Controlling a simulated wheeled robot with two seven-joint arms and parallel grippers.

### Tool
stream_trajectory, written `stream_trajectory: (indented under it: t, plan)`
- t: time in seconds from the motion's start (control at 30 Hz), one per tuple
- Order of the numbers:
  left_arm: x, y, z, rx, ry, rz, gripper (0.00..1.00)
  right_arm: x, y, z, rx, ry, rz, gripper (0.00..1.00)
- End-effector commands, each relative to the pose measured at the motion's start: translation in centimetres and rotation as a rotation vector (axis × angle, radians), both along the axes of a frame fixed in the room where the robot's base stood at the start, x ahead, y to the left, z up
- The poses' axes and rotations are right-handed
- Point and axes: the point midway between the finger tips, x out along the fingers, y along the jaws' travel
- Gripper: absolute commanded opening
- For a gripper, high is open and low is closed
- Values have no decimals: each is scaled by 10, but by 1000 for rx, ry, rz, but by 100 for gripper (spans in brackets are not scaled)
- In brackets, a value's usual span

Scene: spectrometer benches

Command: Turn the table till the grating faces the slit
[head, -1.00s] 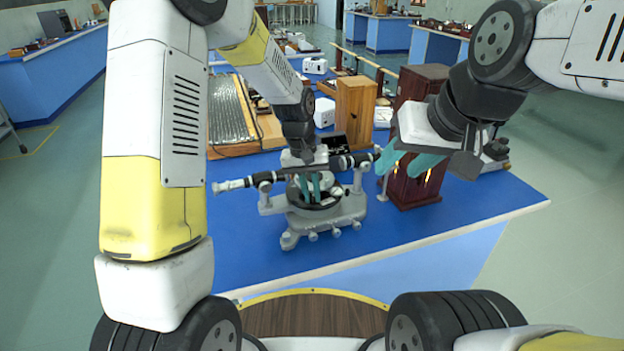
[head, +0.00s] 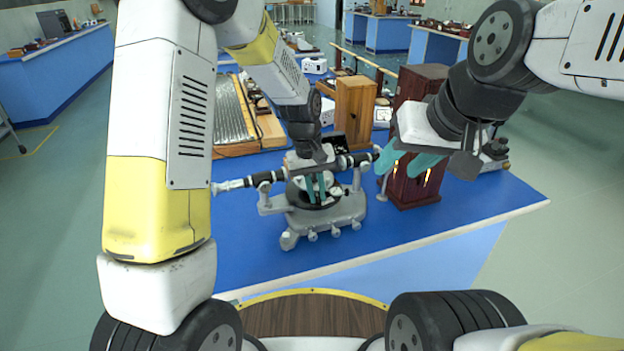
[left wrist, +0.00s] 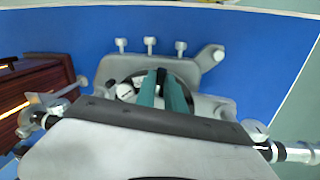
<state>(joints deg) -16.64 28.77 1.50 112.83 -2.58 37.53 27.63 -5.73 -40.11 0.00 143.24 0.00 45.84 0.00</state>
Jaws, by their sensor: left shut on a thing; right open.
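The grey spectrometer (head: 322,222) stands on the blue bench, with a round dark table (head: 334,200) at its middle. It also shows in the left wrist view (left wrist: 215,105). A tube with a silver end (head: 232,185) points left; a dark tube (head: 358,159) points right toward the wooden lamp housing. My left gripper (head: 316,190) reaches down over the table, its teal fingers (left wrist: 161,80) shut on a small dark piece there. I cannot make out the grating's face or the slit. My right gripper (head: 407,164) is open and empty, in front of the lamp housing.
The dark red lamp housing (head: 408,190), with glowing openings, stands just right of the spectrometer. Behind are a lighter wooden box (head: 355,112) and a ribbed board (head: 232,112). The bench front (head: 400,228) is clear.

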Motion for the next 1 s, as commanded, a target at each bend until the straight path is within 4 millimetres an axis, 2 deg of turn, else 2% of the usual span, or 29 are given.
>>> stream_trajectory:
  t: [0.2, 0.53, 0.57, 0.63, 1.0]
  plan:
    - [3, -15, 1, -1, -3, 159, 0, 0, 0, 0, 0, 0, 0, 43]
    - [4, -15, 1, -2, -3, 179, 0, 0, 0, 0, 0, 0, 0, 43]
    - [4, -15, 1, -2, -3, 179, 19, 0, 0, 0, 0, 0, 0, 43]
    - [3, -15, 1, -1, -3, 178, 33, 0, 0, 0, 0, 0, 0, 43]
    - [3, -14, 4, -1, -3, 176, 35, 0, 0, 0, 0, 0, 0, 43]
